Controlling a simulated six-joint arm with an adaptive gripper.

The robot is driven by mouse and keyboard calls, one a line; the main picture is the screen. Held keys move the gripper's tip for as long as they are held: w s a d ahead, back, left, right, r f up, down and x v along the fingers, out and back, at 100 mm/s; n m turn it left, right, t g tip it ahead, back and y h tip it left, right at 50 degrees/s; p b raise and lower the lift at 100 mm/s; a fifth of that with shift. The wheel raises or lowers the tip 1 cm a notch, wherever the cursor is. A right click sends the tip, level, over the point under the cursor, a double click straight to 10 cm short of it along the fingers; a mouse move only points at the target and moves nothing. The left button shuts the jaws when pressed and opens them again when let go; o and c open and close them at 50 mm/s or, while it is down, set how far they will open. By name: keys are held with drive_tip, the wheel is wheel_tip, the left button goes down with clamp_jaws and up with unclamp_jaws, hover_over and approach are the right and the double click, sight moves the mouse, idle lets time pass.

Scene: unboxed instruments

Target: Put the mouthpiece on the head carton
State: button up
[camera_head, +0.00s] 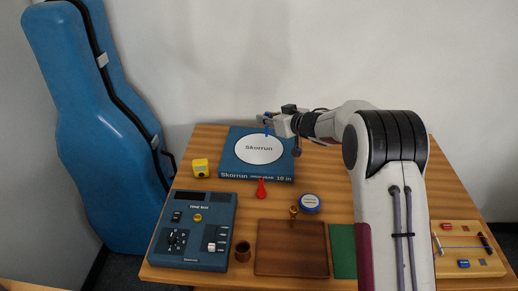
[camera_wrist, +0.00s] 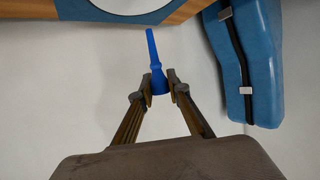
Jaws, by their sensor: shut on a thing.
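My gripper (camera_wrist: 156,88) is shut on a blue mouthpiece (camera_wrist: 157,72). The wide cup end sits between the fingertips and the narrow shank points away from the gripper. In the head view my gripper (camera_head: 268,120) is above the back part of the head carton, with a bit of the mouthpiece (camera_head: 267,130) showing below it. The head carton (camera_head: 233,168) is a flat blue box with a white disc printed on its top. It lies on the table, and its edge shows at the top of the wrist view (camera_wrist: 150,17). The mouthpiece appears apart from the carton.
A red mouthpiece-shaped piece (camera_head: 261,189) stands before the carton, a yellow block (camera_head: 200,168) left of it. A dark tone box (camera_head: 205,255), brown cup (camera_head: 243,251), brass piece (camera_head: 293,212), round blue tin (camera_head: 310,203) and wooden tray (camera_head: 290,262) lie nearer. A blue case (camera_head: 85,110) stands left.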

idle(0.3)
hover_over(266, 159)
drive_tip(key=shift+f, duration=3.15)
drive_tip(key=shift+f, duration=1.85)
drive_tip(key=shift+f, duration=0.15)
drive_tip(key=o, duration=0.9)
drive_tip(key=shift+r, duration=0.2)
drive_tip(key=v, duration=1.2)
